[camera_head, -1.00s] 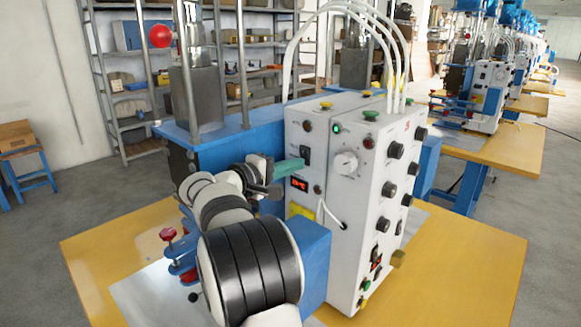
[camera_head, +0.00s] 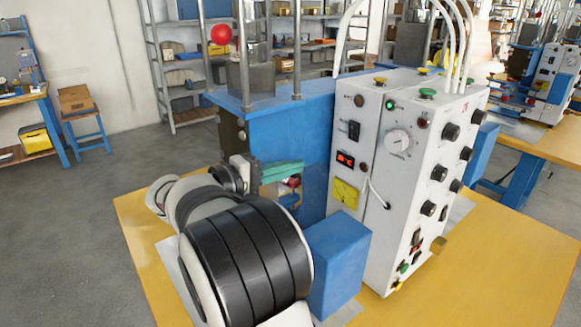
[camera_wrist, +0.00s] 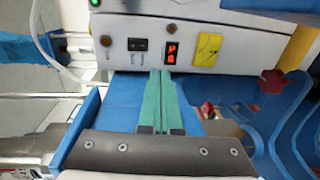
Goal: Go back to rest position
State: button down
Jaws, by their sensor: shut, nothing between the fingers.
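My gripper (camera_head: 283,171) is at the left side of the welding machine, just in front of the white control box (camera_head: 362,165). Its green fingers are pressed together with nothing between them. In the wrist view the closed green fingers (camera_wrist: 160,100) point toward the control box face (camera_wrist: 200,55), over a blue surface. The box face carries a black switch (camera_wrist: 138,44), a red lit display (camera_wrist: 172,50) and a yellow meter (camera_wrist: 208,49). I cannot tell how far the fingertips are from the box.
The blue machine body (camera_head: 300,110) rises behind my gripper. A blue block (camera_head: 338,265) stands right of my arm on the yellow table (camera_head: 470,280). A red knob (camera_wrist: 271,81) shows in the wrist view. Shelves (camera_head: 180,70) and a stool (camera_head: 85,125) stand behind.

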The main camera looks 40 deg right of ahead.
jog(key=s+a+f+m+y, duration=0.2)
jog(key=s+a+f+y, duration=0.3)
jog(key=s+a, duration=0.4)
jog(key=s+a+f+m+y, duration=0.1)
jog(key=s+a+f+y, duration=0.5)
jog(key=s+a, duration=0.3)
jog(key=s+a+f+m+y, duration=0.2)
jog(key=s+a+f+y, duration=0.3)
jog(key=s+a+y, duration=0.2)
jog(key=s+a, duration=0.2)
jog(key=shift+s+a+f+m, duration=0.3)
jog(key=shift+s+a+f, duration=0.05)
jog(key=shift+f, duration=0.05)
